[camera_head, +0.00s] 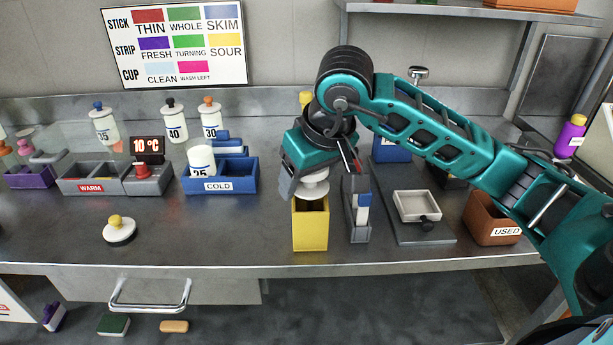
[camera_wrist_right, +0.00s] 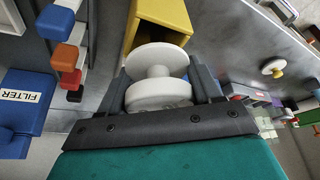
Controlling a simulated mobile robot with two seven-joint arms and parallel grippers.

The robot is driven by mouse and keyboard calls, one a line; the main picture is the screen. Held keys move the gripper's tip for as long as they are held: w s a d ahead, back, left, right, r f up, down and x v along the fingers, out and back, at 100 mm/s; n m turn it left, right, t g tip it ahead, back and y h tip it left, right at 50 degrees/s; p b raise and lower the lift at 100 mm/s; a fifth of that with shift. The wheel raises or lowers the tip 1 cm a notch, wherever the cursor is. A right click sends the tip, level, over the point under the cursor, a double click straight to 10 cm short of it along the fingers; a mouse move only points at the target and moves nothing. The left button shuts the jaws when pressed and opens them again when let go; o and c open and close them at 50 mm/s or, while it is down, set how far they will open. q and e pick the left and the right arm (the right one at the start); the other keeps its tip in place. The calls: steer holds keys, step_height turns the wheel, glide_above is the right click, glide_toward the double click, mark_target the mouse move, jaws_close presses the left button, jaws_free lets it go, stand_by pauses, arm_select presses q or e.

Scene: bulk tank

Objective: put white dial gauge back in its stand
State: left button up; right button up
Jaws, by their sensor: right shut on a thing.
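My right gripper (camera_head: 311,182) is shut on the white dial gauge (camera_head: 313,187), a white piece with two round discs joined by a short neck. In the right wrist view the gauge (camera_wrist_right: 158,92) sits between the two dark fingers; no dial face shows. In the head view it is held right above the open top of a yellow upright box (camera_head: 310,232). The box (camera_wrist_right: 145,38) also shows just beyond the gauge in the right wrist view. I cannot tell whether this box is the stand. My left gripper is not in view.
A grey holder (camera_head: 357,233) with upright strips stands close right of the yellow box. A grey board with a pale tray (camera_head: 417,205) and a brown USED box (camera_head: 487,219) lie further right. A blue COLD rack (camera_head: 219,185) is at left. A yellow-knobbed white disc (camera_head: 119,230) lies front left.

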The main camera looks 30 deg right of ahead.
steer(key=shift+f+b, duration=0.45)
steer(key=shift+b, duration=0.05)
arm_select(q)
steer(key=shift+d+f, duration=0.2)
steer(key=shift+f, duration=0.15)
arm_select(e)
steer(key=shift+f, duration=0.2)
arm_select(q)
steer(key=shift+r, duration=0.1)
arm_select(e)
steer(key=o, duration=0.8)
steer(key=shift+s, duration=0.1)
steer(key=shift+o, duration=1.3)
steer(key=shift+a, duration=0.1)
steer(key=shift+f, duration=0.1)
